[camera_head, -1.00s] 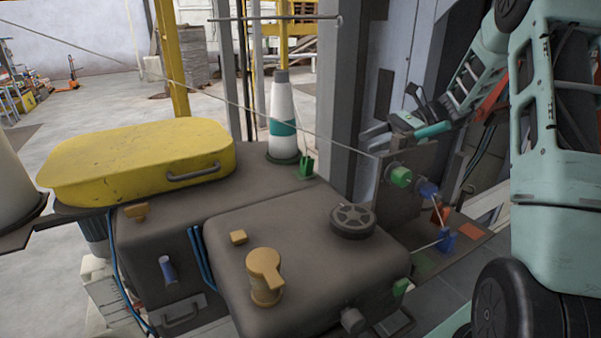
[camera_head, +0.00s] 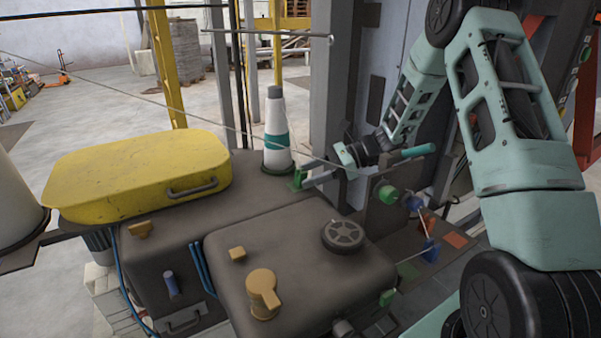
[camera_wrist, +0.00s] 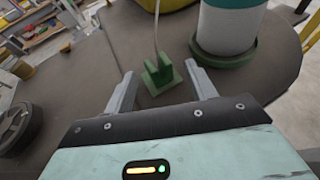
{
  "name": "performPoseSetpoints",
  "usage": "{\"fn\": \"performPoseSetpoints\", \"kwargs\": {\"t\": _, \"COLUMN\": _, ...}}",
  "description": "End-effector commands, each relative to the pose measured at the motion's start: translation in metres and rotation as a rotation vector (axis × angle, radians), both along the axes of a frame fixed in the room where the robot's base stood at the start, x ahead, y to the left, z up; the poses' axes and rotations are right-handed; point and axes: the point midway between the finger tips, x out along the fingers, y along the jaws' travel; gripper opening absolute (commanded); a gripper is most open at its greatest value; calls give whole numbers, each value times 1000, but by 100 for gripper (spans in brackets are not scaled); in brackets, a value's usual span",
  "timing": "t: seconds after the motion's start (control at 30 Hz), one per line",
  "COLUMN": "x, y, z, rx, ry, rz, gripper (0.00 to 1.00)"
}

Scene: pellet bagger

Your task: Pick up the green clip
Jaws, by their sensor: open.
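The green clip (camera_head: 299,179) sits upright on the dark machine top, just in front of the white and teal cone-shaped spool. In the wrist view the green clip (camera_wrist: 160,76) stands between and slightly beyond my fingertips, with a thin cord rising from it. My gripper (camera_head: 305,176) reaches in from the right, its fingers at the clip. In the wrist view my gripper (camera_wrist: 163,82) is open, one finger on each side of the clip, with gaps visible. I cannot tell whether the fingers reach down to the clip's height.
The white and teal spool (camera_head: 277,138) on its green base stands close behind the clip. A yellow lidded case (camera_head: 130,172) lies left. A black handwheel (camera_head: 343,236) and an orange knob (camera_head: 262,292) stand in front. A cord crosses above the machine.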

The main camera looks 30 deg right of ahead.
Motion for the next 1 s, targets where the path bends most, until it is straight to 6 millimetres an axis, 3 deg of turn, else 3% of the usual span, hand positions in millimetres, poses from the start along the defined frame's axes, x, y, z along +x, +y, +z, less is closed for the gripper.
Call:
{"fn": "performPoseSetpoints", "kwargs": {"t": 0.2, "x": 9, "y": 23, "z": -5, "rx": 0, "ry": 1, "rz": 2, "gripper": 56}}
{"fn": "performPoseSetpoints", "kwargs": {"t": 0.47, "x": 11, "y": 26, "z": -9, "rx": 0, "ry": -1, "rz": -2, "gripper": 56}}
{"fn": "performPoseSetpoints", "kwargs": {"t": 0.5, "x": 11, "y": 26, "z": -9, "rx": 0, "ry": 0, "rz": -1, "gripper": 53}}
{"fn": "performPoseSetpoints", "kwargs": {"t": 0.7, "x": 11, "y": 26, "z": -9, "rx": 0, "ry": -1, "rz": -1, "gripper": 3}}
{"fn": "performPoseSetpoints", "kwargs": {"t": 1.0, "x": 11, "y": 25, "z": -8, "rx": 0, "ry": -1, "rz": -1, "gripper": 3}}
